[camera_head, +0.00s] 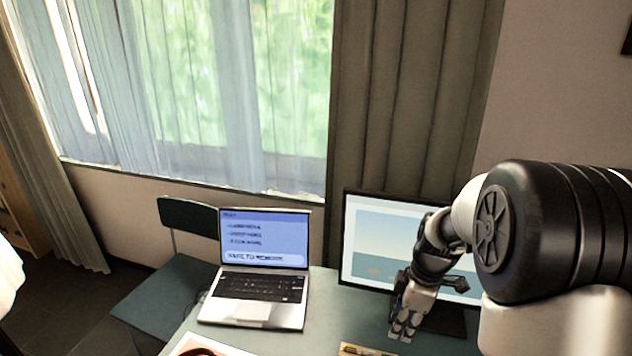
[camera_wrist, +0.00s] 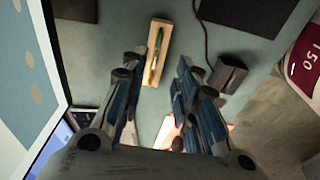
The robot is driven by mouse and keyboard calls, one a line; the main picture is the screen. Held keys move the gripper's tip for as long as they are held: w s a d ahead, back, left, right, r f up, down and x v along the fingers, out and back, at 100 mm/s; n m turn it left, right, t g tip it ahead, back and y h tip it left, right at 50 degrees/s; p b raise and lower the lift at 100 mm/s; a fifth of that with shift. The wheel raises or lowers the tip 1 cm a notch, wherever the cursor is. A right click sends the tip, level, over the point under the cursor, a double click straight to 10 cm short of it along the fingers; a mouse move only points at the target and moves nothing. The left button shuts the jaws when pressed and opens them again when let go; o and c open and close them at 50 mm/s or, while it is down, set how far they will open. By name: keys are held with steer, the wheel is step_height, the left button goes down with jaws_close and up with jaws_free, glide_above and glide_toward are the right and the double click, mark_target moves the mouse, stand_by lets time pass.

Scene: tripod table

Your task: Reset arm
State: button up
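My gripper (camera_head: 404,332) hangs fingers-down over the desk, in front of the monitor, in the head view. In the wrist view its two fingers (camera_wrist: 158,98) stand apart with nothing held between them. My arm reaches in from the right edge of the head view and hides part of the monitor. Below the fingers the wrist view shows a wooden tray (camera_wrist: 163,28) with a green pen (camera_wrist: 155,66) in it, apart from the gripper.
The monitor (camera_head: 375,228) stands behind my gripper. An open laptop (camera_head: 262,270) sits to its left on the desk (camera_head: 325,318), with a chair (camera_head: 165,300) beyond. In the wrist view, a dark box (camera_wrist: 226,73) and a red object marked "150" (camera_wrist: 304,60) lie to the right.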

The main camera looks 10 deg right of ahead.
steer(key=s+a+r+m+t, duration=0.2)
steer(key=s+a+r+m, duration=0.45)
steer(key=s+r, duration=0.5)
steer(key=s+a+r+m, duration=0.1)
steer(key=s+m, duration=0.1)
steer(key=s, duration=0.1)
steer(key=s+a+r+m+t, duration=0.1)
steer(key=s+r+m, duration=0.1)
steer(key=s, duration=0.2)
steer(key=s+a+r+m+t+h, duration=0.1)
steer(key=s+a+m, duration=0.1)
steer(key=s, duration=0.1)
steer(key=shift+s+r+m, duration=0.3)
steer(key=shift+s+m, duration=0.05)
steer(key=shift+s, duration=0.05)
steer(key=shift+a, duration=0.1)
